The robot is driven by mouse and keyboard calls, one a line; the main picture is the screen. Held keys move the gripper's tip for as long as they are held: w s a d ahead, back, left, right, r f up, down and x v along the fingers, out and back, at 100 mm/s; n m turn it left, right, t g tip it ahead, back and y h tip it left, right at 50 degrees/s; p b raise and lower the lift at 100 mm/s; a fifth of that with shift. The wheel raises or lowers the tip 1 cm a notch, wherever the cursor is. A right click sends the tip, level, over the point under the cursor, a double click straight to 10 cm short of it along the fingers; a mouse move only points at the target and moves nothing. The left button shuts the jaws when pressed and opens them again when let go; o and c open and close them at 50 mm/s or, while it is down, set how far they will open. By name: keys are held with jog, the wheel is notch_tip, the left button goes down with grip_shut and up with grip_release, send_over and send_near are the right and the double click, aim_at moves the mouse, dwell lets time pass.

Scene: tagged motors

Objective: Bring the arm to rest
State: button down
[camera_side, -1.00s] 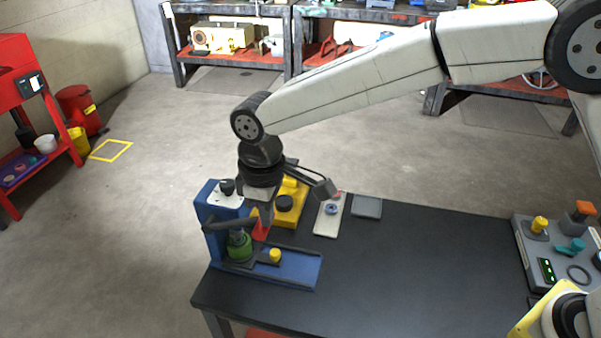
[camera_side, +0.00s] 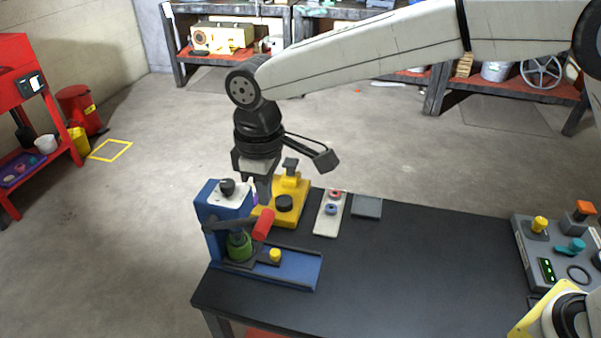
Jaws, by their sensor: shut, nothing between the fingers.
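My gripper (camera_side: 263,196) points down above the left end of the black table, just behind the blue press-like fixture (camera_side: 213,230). Its fingers look shut and empty. The red handle (camera_side: 264,224) of the fixture's lever is just below and in front of the fingers; whether they touch it I cannot tell. A green cylindrical part (camera_side: 239,246) sits in the fixture under the lever. A yellow knob (camera_side: 275,255) stands on the fixture's blue base.
A yellow fixture (camera_side: 291,202) with a black knob stands close behind the gripper. A light plate (camera_side: 328,214) with red and blue rings and a grey pad (camera_side: 367,207) lie to its right. A control panel (camera_side: 556,254) is at the right. The table's middle (camera_side: 420,260) is clear.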

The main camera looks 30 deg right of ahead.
jog(key=s+d+f+m+t, duration=0.1)
jog(key=s+d+f+m, duration=0.2)
jog(key=d, duration=0.7)
jog(key=s+d+f+m, duration=0.3)
jog(key=s+d, duration=0.3)
jog(key=d, duration=0.4)
jog(key=s+d+f+m+t, duration=0.1)
jog(key=s+d+f+m, duration=0.2)
jog(key=d, duration=0.7)
jog(key=shift+s+f+t, duration=0.2)
jog(key=shift+s+t, duration=0.1)
jog(key=shift+s, duration=0.45)
